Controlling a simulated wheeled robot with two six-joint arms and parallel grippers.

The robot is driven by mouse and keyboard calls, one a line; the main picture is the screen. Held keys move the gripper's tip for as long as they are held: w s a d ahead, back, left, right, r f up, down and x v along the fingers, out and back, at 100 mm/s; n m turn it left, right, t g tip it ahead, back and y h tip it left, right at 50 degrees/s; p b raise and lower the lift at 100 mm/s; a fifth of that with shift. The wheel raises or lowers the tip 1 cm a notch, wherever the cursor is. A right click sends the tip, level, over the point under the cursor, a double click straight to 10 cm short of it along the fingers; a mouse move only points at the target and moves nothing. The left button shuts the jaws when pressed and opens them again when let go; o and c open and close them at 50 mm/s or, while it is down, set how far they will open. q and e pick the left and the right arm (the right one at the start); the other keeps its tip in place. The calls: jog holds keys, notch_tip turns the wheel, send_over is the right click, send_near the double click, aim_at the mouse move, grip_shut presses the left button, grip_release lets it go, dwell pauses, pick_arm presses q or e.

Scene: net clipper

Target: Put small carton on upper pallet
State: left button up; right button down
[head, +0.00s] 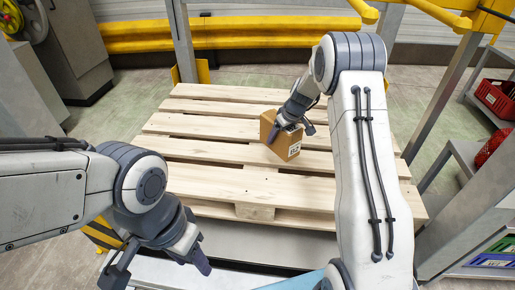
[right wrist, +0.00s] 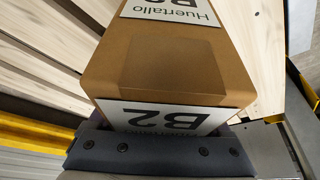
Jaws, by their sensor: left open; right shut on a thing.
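The small carton (head: 285,143) is a brown box with a white label, over the middle of the upper wooden pallet (head: 215,127). It looks tilted; I cannot tell whether it touches the slats. My right gripper (head: 280,128) is shut on the carton from above. In the right wrist view the carton (right wrist: 180,65) fills the middle, with labels reading "B2" and "Huertallo", and the gripper (right wrist: 165,145) lies against its near end. My left gripper (head: 160,270) is open and empty, low at the left in front of the pallet.
The pallet around the carton is bare. A yellow barrier (head: 240,35) runs behind it. A grey post (head: 183,40) stands at the back. At the right is a shelf with a red crate (head: 497,98). A grey machine (head: 75,45) stands at the left.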

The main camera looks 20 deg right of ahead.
jog(key=a+f+b, duration=0.1)
jog(key=a+f, duration=0.2)
jog(key=a+f+b, duration=0.1)
jog(key=a+f, duration=0.2)
jog(key=w+a+f+b, duration=0.1)
jog(key=a+f, duration=0.2)
jog(key=shift+f, duration=0.2)
jog(key=shift+r, duration=0.1)
jog(key=shift+b, duration=0.3)
jog(key=shift+f, duration=0.25)
grip_release()
jog(key=shift+s+a, duration=0.1)
jog(key=shift+s, duration=0.05)
